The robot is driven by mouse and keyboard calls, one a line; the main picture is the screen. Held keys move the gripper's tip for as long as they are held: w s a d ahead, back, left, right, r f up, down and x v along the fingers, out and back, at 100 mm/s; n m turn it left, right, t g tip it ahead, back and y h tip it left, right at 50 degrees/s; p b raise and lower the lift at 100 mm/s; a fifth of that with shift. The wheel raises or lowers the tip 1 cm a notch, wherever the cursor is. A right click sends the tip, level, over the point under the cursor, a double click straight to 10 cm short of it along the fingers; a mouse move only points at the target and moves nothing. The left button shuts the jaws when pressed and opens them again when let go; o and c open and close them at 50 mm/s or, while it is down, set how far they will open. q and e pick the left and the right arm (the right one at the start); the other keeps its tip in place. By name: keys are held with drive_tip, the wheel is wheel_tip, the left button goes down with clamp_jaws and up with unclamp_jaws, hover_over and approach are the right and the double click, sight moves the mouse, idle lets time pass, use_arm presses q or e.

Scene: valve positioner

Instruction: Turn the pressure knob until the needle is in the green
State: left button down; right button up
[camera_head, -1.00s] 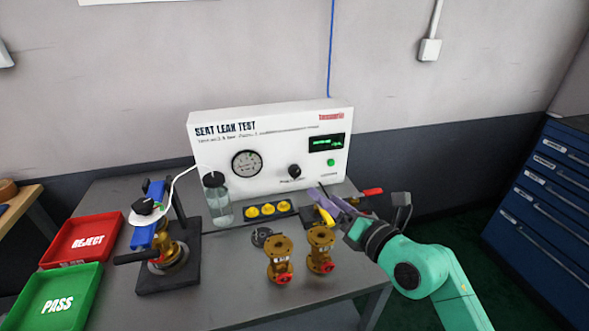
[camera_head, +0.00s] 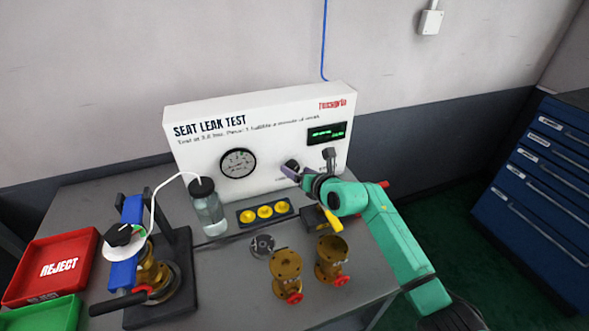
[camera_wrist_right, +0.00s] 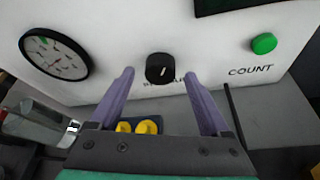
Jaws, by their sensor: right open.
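The black pressure knob (camera_wrist_right: 160,68) sits on the front of the white test panel (camera_head: 225,145). In the head view my right gripper hides it. My right gripper (camera_wrist_right: 162,85) is open, its two purple fingers pointing at the panel, one on each side of the knob and apart from it. It also shows in the head view (camera_head: 290,170), close to the panel. The round pressure gauge (camera_head: 239,163) is left of the knob and also shows in the right wrist view (camera_wrist_right: 54,53). Its needle is too small to read against any green band. My left gripper is not in view.
A green button (camera_wrist_right: 264,43) is right of the knob. Yellow caps (camera_head: 265,212) and a bottle (camera_head: 207,210) stand before the panel. Two brass valves (camera_head: 286,272) are nearer the front. A clamp fixture (camera_head: 150,270) and a red REJECT tray (camera_head: 50,265) are at left.

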drive_tip(key=shift+w+a+f, duration=0.2)
drive_tip(key=shift+w+f, duration=0.05)
drive_tip(key=shift+w, duration=0.35)
drive_tip(key=shift+w+a+f, duration=0.1)
drive_tip(key=shift+w+a, duration=0.1)
drive_tip(key=shift+w, duration=0.1)
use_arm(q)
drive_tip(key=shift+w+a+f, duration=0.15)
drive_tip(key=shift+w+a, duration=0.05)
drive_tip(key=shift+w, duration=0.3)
use_arm(e)
drive_tip(key=c, duration=0.3)
clamp_jaws()
use_arm(q)
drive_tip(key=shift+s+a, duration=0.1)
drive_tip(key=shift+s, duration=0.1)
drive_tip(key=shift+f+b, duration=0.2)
drive_tip(key=shift+b, duration=0.1)
use_arm(e)
drive_tip(key=shift+f, duration=0.1)
